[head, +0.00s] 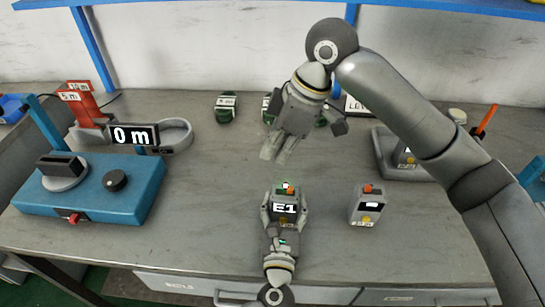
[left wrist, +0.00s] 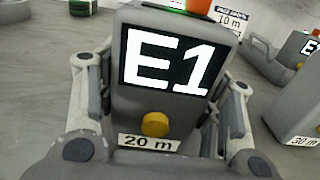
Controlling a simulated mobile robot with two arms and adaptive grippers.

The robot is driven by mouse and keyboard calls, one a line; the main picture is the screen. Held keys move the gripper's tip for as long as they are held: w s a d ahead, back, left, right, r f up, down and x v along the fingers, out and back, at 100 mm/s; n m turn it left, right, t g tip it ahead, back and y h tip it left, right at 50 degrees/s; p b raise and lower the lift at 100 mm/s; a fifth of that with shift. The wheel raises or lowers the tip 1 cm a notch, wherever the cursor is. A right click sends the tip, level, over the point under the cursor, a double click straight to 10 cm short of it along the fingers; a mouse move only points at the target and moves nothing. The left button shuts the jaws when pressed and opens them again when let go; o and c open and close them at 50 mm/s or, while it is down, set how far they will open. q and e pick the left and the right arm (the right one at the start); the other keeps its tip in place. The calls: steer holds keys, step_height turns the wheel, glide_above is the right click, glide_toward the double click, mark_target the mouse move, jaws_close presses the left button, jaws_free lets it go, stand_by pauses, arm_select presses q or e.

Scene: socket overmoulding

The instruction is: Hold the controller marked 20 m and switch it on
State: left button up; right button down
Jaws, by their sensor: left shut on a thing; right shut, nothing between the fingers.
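The grey controller marked 20 m (left wrist: 185,105) stands upright between the fingers of my left gripper (head: 284,212), which is shut on it. Its screen shows E1 in white on black, with a yellow button below. In the head view the controller (head: 286,190) has an orange part and a green light on top; in the left wrist view the orange part (left wrist: 197,6) is cut by the upper edge. My right gripper (head: 274,156) is shut and empty, above and behind the controller, apart from it, pointing down.
Another controller (head: 368,205), marked 30 m in the left wrist view (left wrist: 297,105), stands to the right. A blue machine (head: 90,190) and a 0 m display (head: 134,135) are at left. Green-and-dark items (head: 226,108) stand at the back. A grey tray (head: 385,160) lies behind my right arm.

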stand_by(0.3)
arm_select(q)
steer(key=o, duration=1.1)
steer(key=shift+c, duration=0.2)
steer(key=shift+s, duration=0.1)
